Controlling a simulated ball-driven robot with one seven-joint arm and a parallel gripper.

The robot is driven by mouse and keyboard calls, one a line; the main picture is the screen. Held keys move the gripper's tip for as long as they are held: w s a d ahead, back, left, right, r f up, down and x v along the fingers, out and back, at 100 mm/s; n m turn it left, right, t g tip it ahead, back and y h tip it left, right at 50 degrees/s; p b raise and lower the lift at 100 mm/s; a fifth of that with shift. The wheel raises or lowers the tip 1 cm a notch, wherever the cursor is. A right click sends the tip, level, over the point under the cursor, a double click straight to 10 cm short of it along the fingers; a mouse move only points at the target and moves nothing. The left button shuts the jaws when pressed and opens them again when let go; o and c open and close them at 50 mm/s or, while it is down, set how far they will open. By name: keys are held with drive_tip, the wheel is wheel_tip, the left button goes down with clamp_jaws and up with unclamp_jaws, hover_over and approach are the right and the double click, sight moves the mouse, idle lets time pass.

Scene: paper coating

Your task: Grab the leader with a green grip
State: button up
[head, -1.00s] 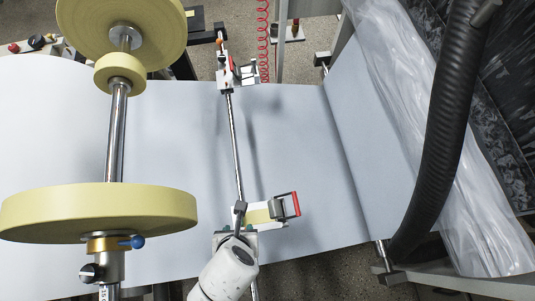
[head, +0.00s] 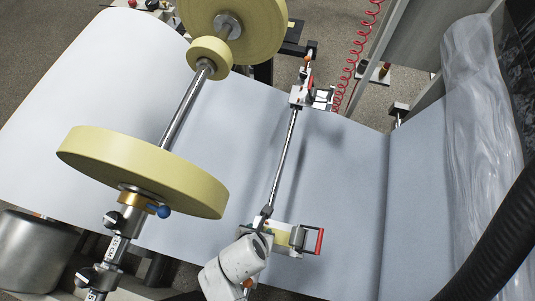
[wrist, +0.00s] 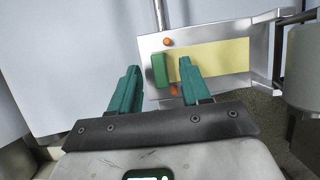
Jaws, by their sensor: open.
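The leader is a pale yellow strip (wrist: 222,60) lying on a light metal plate (wrist: 205,36) in the wrist view. Its green grip (wrist: 160,71) is a small block at the strip's left end. My gripper (wrist: 159,67) has two teal fingers, open, and the green grip appears between their tips. I cannot tell whether either finger touches it. The right finger overlaps part of the strip. In the head view the yellow strip (head: 281,237) shows on the near holder, beside my white arm. The green grip is not clear there.
Two orange knobs sit on the plate, one above the grip (wrist: 168,41). A metal rod (head: 285,160) runs from the near holder to a far holder (head: 311,97). Large yellow rolls (head: 145,170) stand left. A black hose (head: 495,245) is at right. White paper spans beneath.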

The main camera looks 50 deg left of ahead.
drive_tip(key=shift+w+f, duration=0.1)
drive_tip(key=shift+f, duration=0.2)
drive_tip(key=shift+c, duration=0.2)
clamp_jaws()
